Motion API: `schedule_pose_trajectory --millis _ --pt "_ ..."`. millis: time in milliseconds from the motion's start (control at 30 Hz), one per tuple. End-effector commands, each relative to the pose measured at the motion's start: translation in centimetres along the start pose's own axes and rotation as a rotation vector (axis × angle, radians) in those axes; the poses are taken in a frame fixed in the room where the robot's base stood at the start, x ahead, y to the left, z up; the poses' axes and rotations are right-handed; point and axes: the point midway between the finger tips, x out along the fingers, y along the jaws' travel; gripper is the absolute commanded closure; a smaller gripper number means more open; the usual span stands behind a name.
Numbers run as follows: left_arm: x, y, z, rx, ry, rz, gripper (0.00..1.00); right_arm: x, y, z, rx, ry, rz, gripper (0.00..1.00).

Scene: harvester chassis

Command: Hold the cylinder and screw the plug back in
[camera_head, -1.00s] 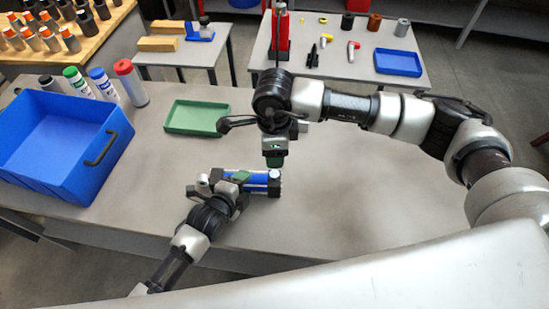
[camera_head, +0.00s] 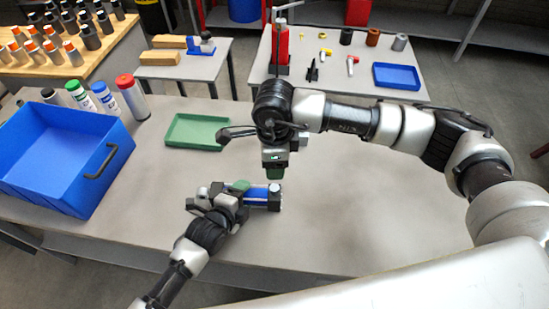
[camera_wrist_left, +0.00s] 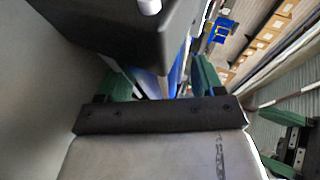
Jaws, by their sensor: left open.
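The blue cylinder (camera_head: 261,197) lies on its side on the near workbench, with a silvery end at its right. My left gripper (camera_head: 240,194) is at its left part, with the fingers around it but open. In the left wrist view, the green fingertips stand on both sides of the blue cylinder (camera_wrist_left: 160,84). My right gripper (camera_head: 274,172) points down just above the cylinder's right end. Its fingers look close together, but I cannot tell whether they are shut or hold anything. I cannot make out the plug clearly.
A green tray (camera_head: 196,145) lies behind the cylinder. A blue bin (camera_head: 112,172) stands at the left, with several bottles (camera_head: 105,98) behind it. The bench right of the cylinder (camera_head: 370,210) is clear. A back table holds a blue tray (camera_head: 397,85) and small parts.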

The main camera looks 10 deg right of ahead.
Motion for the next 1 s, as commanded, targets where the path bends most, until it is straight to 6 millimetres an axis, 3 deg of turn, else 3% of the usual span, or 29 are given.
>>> schedule_pose_trajectory --millis 33,133,600,800,1000 --pt "-0.3 1.1 0.0 -0.004 -0.001 0.024 0.23 0.1 0.0 0.0 0.0 0.0 0.0 0.42" --pt "-1.1 1.2 0.0 -0.005 -0.001 0.025 0.23 0.2 0.0 0.0 0.0 0.0 0.0 0.42" --pt "-9.2 0.4 0.1 0.0 -0.001 0.007 0.23 1.1 0.0 0.0 0.0 0.0 0.0 0.42" --pt "-10.7 0.1 0.0 0.001 0.0 0.001 0.23 1.2 0.0 0.0 0.0 0.0 0.0 0.42" --pt "-10.9 0.0 0.0 0.001 -0.001 0.0 0.23 1.2 0.0 0.0 0.0 0.0 0.0 0.42"
